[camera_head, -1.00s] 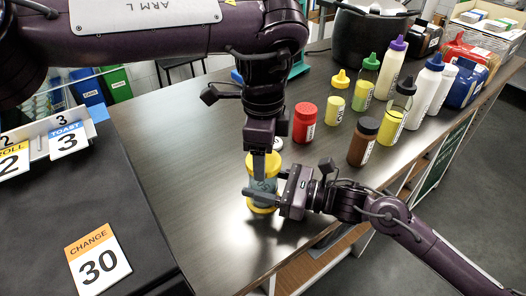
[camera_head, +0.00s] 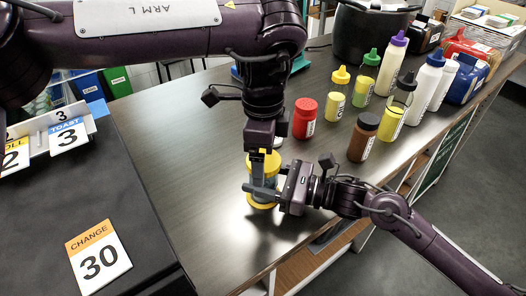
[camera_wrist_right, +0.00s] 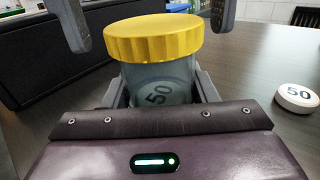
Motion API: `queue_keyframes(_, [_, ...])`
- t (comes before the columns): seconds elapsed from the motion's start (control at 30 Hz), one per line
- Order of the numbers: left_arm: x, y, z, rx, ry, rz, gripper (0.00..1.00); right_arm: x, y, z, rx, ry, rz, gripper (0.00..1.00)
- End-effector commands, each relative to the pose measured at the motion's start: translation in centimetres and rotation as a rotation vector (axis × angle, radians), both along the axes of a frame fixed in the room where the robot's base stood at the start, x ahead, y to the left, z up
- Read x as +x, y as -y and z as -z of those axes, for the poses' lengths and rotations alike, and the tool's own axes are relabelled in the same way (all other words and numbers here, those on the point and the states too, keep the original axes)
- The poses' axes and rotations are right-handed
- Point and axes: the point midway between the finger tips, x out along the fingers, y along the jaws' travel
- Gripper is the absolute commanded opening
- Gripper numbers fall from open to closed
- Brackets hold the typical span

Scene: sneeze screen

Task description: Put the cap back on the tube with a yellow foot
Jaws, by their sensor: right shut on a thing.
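The ribbed yellow cap (camera_wrist_right: 153,38) sits on top of the tube; I cannot tell how firmly. My right gripper (camera_head: 262,192) is shut around the tube below the cap; its fingers also show in the right wrist view (camera_wrist_right: 163,90). My left gripper (camera_head: 262,158) is above the tube. In the wrist view its fingers (camera_wrist_right: 147,20) stand apart on either side of the cap, with a gap on both sides.
A white disc marked 50 (camera_wrist_right: 297,97) lies beside the tube. A red jar (camera_head: 304,118), a brown bottle (camera_head: 362,138) and several other bottles stand to the right and behind. A dark box with a "CHANGE 30" card (camera_head: 99,257) is at left. The counter left of the tube is clear.

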Motion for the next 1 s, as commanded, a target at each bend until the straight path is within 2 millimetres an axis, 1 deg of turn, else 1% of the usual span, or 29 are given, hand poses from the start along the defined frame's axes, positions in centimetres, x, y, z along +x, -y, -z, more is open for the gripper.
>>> queue_keyframes(0.17, [0.0,0.0,-0.5,0.0,0.001,0.0,0.87,0.0,0.0,0.0,-0.001,-0.001,0.0,0.12])
queue_keyframes(0.27, [0.1,0.0,-1.7,-0.001,0.004,-0.001,0.87,0.0,0.0,0.0,-0.001,-0.001,0.0,0.12])
queue_keyframes(0.37, [0.1,0.1,-3.7,-0.002,0.007,-0.001,0.87,0.0,0.0,0.0,-0.001,-0.001,0.0,0.12])
queue_keyframes(0.5, [0.1,0.0,-6.9,0.002,0.009,-0.001,0.87,0.0,0.0,0.0,-0.001,-0.001,0.0,0.12])
queue_keyframes(0.6, [0.1,0.1,-8.8,0.002,0.007,-0.001,0.87,0.0,0.0,0.1,-0.001,-0.001,0.0,0.12])
queue_keyframes(0.7, [0.1,0.1,-10.3,0.003,0.005,0.0,0.87,0.0,0.0,0.1,-0.001,-0.001,0.0,0.12])
queue_keyframes(0.83, [0.1,0.0,-11.6,0.002,0.002,0.0,0.87,0.0,0.0,0.0,-0.001,-0.001,0.0,0.12])
queue_keyframes(1.0, [0.0,0.0,-12.0,0.0,-0.001,0.0,0.87,0.0,0.0,0.0,-0.001,-0.001,0.0,0.12])
